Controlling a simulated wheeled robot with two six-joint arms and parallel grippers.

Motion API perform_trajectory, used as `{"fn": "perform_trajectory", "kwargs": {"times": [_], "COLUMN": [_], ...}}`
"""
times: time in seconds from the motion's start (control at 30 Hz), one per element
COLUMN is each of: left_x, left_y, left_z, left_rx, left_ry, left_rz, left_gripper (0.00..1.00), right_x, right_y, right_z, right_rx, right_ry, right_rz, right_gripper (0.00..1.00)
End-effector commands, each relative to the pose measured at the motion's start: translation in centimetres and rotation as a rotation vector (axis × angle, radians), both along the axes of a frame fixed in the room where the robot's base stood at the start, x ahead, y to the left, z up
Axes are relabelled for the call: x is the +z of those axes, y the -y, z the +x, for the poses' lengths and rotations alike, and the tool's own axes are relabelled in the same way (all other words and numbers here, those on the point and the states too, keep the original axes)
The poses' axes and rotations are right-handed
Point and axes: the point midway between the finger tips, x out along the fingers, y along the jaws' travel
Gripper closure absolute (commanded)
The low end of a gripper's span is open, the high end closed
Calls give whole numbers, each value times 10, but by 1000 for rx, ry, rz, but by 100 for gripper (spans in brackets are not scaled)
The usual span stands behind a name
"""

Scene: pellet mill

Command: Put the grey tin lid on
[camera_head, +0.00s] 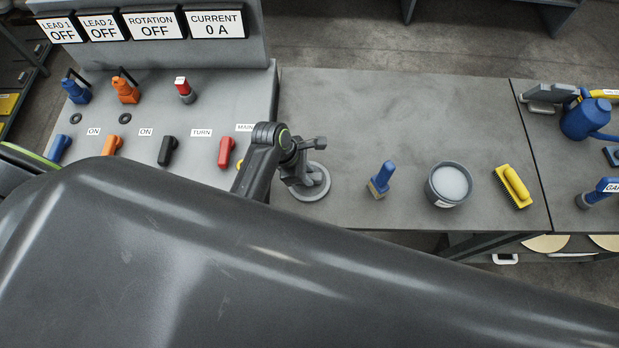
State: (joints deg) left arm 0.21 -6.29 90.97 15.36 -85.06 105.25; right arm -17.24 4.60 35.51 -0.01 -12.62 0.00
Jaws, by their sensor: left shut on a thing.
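The grey tin lid (318,190) is a round flat disc near the middle of the grey bench. My left gripper (303,183) is over it and shut on it. I cannot tell whether the lid touches the bench or is held just above it. The grey tin (436,196) stands upright and open on the bench to the right, with pale white contents and a small label on its front. A blue-handled brush stands between lid and tin. My right gripper is not in view.
The blue brush (382,179) stands close left of the tin, and a yellow brush (514,186) lies right of it. A control panel (215,100) with switches is on the left. The bench (400,110) behind the tin is clear. A large dark part of my arm hides the foreground.

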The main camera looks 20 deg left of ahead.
Motion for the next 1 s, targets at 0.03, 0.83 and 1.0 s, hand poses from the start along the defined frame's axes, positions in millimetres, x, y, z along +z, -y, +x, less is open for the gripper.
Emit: {"fn": "perform_trajectory", "kwargs": {"times": [0.03, 0.83, 1.0], "left_x": [4, 37, 36], "left_y": [0, 0, 0], "left_z": [1, 0, 0], "left_rx": [0, 0, 0], "left_ry": [4, 1, 0], "left_rz": [-1, -1, -1], "left_gripper": [100, 100, 100], "right_x": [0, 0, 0], "right_y": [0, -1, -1], "right_z": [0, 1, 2], "right_rx": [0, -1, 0], "right_ry": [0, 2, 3], "right_rz": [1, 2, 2], "right_gripper": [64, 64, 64]}}
